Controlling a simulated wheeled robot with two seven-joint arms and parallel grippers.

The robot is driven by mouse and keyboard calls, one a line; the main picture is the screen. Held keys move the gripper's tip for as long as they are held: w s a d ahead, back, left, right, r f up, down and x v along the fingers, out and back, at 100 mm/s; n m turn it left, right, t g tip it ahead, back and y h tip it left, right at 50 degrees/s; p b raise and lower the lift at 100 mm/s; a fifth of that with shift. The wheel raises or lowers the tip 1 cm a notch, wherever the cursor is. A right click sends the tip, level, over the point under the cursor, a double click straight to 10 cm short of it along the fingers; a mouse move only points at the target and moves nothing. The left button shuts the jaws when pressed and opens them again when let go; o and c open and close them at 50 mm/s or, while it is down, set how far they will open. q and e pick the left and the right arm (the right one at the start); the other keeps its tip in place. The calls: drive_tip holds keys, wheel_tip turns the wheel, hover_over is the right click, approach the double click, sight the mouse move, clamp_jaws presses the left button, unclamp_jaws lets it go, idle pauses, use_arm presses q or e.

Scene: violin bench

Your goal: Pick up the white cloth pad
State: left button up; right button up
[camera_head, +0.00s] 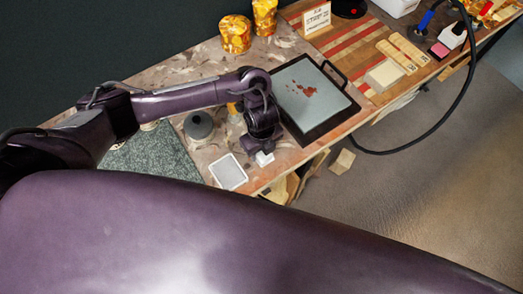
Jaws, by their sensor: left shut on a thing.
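My left gripper (264,150) points down near the front edge of the bench, right of a flat white-bordered grey card or tile. It is shut on a small white pad (265,159), which shows just below its fingers. The gripper hides the top of the pad. I cannot tell whether the pad touches the bench top. My right gripper is not in view.
A black-framed tray (345,118) with red-brown bits is right of the gripper. The white-bordered card (228,173), a dark grey round object (198,126) and a green mat (150,155) are left. Amber jars (235,35) stand behind. A black cable (455,108) hangs over the right edge.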

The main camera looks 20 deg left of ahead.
use_arm(q)
drive_tip(key=shift+r+p, duration=3.3)
drive_tip(key=shift+r, duration=6.7)
drive_tip(key=o, duration=0.4)
drive_tip(key=c, duration=0.3)
drive_tip(key=shift+c, duration=0.2)
